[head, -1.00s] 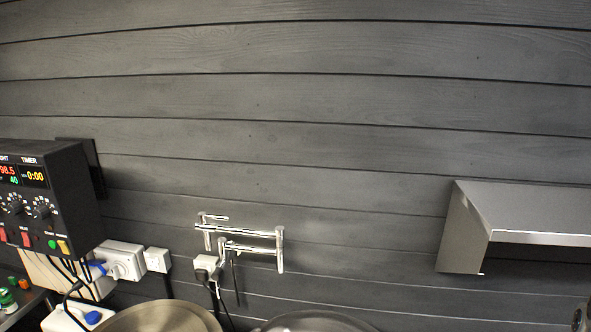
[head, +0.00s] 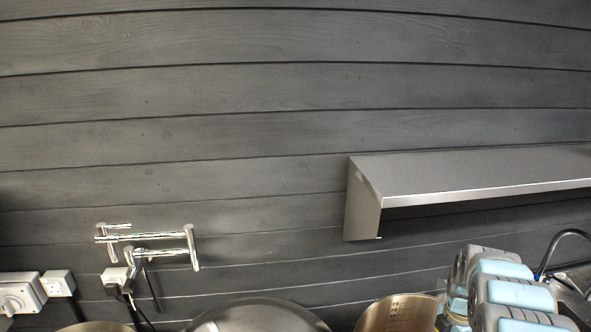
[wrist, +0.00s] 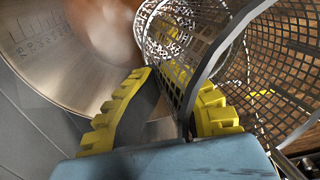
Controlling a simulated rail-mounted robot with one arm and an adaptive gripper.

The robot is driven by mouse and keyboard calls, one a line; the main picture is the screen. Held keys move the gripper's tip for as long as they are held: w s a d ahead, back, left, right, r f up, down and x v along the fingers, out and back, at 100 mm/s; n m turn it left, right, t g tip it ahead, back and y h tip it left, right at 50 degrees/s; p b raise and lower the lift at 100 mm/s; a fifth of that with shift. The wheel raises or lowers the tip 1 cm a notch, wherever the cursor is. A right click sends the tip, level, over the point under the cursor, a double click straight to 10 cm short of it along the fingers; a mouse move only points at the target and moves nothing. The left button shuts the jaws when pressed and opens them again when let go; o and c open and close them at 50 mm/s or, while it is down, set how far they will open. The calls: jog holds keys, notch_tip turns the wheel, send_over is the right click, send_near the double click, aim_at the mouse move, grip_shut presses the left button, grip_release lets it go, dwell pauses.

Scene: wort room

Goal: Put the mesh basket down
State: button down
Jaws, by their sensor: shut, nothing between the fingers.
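The mesh basket (wrist: 224,42) is a dark perforated metal cylinder filling the upper right of the wrist view, tilted, with its rim running down toward my fingers. My gripper (wrist: 177,80) shows two yellow ribbed fingers at the bottom of the wrist view and is shut with nothing held. The basket's rim and mesh cross in front of the right finger; whether they touch it is unclear.
A steel pot with measuring marks (head: 395,315) stands at the bottom of the head view, beside a rounded steel vessel (head: 258,318). A steel wall shelf (head: 470,178) is at right. A folding chrome tap (head: 150,237) is on the left wall.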

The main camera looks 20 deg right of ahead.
notch_tip(320, 180, down, 14)
jog(key=b, duration=0.4)
dwell(4.5)
jog(key=w+a+r+b, duration=0.1)
jog(key=w+a, duration=0.5)
jog(key=w, duration=0.2)
jog(key=shift+a+r, duration=0.2)
jog(key=shift+a, duration=0.05)
dwell(0.4)
dwell(1.0)
